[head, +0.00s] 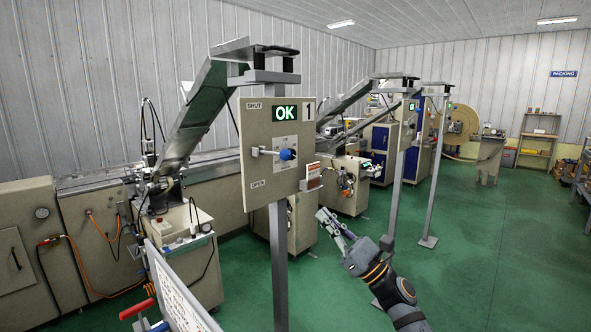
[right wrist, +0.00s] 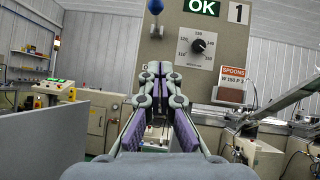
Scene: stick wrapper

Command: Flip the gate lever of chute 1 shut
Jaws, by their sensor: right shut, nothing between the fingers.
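The chute 1 panel (head: 262,170) stands on a grey post, with a green OK display (head: 285,113) and the number 1. SHUT is printed at its upper left and OPEN at its lower left. The gate lever's blue knob (head: 287,154) sticks out between those labels, its rod looking roughly level in the head view. The knob also shows at the top of the right wrist view (right wrist: 155,6). My right gripper (head: 324,214) is shut and empty, below and right of the panel, apart from the lever. Its fingertips show in the right wrist view (right wrist: 153,68). My left gripper is not in view.
A dial (right wrist: 198,46) and a red SPOONS card (right wrist: 233,77) are on the panel beside the lever. The slanted chute (head: 196,118) runs behind the panel. A white board (head: 182,293) stands in front at lower left. Green floor is free on the right.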

